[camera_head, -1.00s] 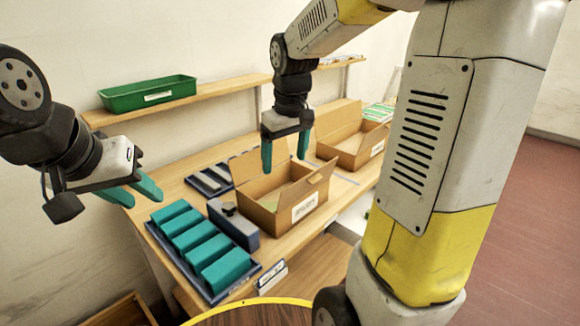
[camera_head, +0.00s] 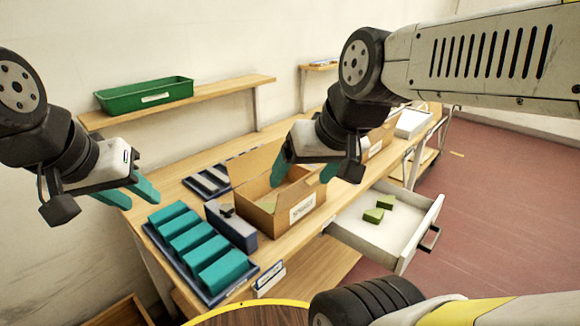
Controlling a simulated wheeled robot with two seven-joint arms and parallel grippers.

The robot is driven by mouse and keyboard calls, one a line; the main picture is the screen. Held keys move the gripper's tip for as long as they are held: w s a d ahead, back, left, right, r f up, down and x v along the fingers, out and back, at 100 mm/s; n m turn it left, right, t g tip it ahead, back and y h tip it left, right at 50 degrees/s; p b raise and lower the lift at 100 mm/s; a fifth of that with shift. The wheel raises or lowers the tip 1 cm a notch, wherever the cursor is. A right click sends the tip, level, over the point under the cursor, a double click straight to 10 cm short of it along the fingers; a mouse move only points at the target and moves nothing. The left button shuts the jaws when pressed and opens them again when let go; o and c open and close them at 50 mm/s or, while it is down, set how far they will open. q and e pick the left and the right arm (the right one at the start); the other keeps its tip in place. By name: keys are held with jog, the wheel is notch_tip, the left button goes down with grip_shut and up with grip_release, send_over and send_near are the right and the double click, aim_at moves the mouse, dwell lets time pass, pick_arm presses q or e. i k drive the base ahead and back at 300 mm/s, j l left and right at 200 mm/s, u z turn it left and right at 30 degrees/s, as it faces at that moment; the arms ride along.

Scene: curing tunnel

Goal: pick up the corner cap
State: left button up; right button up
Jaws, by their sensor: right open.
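Two small green angular pieces lie in the open white drawer at the right, one (camera_head: 373,215) nearer and one (camera_head: 386,201) just behind it. They may be corner caps, but I cannot tell for certain. My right gripper (camera_head: 304,176) is open, its teal fingers apart over the open cardboard box (camera_head: 262,186), to the left of the drawer. The gripper hides part of the box's inside. My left gripper (camera_head: 138,196) is at the left, with its teal fingers apart and nothing between them, away from the green pieces.
The drawer (camera_head: 408,241) sticks out from the workbench (camera_head: 165,192). A blue tray (camera_head: 216,299) of several teal blocks and a grey-blue block (camera_head: 236,232) stand left of the box. A green bin (camera_head: 146,95) sits on the wall shelf. More boxes are behind my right arm.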

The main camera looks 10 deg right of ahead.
aim_at(387, 202)
jog(key=z, duration=1.4)
